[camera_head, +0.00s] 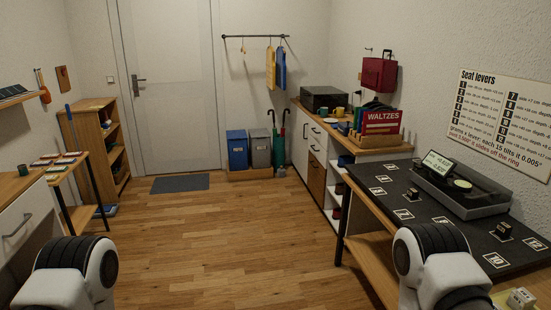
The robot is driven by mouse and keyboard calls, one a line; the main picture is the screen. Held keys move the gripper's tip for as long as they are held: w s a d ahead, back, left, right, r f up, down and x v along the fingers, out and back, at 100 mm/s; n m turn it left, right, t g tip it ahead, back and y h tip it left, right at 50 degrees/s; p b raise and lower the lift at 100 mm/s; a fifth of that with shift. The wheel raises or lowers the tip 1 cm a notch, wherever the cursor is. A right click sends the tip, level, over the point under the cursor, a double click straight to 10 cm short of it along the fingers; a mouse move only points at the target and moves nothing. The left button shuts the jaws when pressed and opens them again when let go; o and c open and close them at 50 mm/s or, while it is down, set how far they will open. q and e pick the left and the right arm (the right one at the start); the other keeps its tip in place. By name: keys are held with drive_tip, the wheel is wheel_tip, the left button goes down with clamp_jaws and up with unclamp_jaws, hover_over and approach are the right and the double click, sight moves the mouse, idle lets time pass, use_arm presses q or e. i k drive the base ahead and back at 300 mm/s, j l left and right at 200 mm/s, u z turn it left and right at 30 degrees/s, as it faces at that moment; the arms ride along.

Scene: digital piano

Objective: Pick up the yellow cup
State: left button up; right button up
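A small yellow object that looks like a cup (339,112) stands on the far counter, just right of the black box. It is small in the picture, so its handle and rim are unclear. A darker small object (323,112) sits beside it on the left. White links of both my arms show at the bottom left and bottom right. Neither gripper is in view, and both are far from the cup.
The black box (323,97), a WALTZES box (382,121) and a red case (379,74) are near the cup. The dark numbered table (425,209) stands at the right front. A low shelf (95,150) is at left. The wooden floor (230,235) between is clear.

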sight(340, 111)
drive_tip(key=i, duration=3.6)
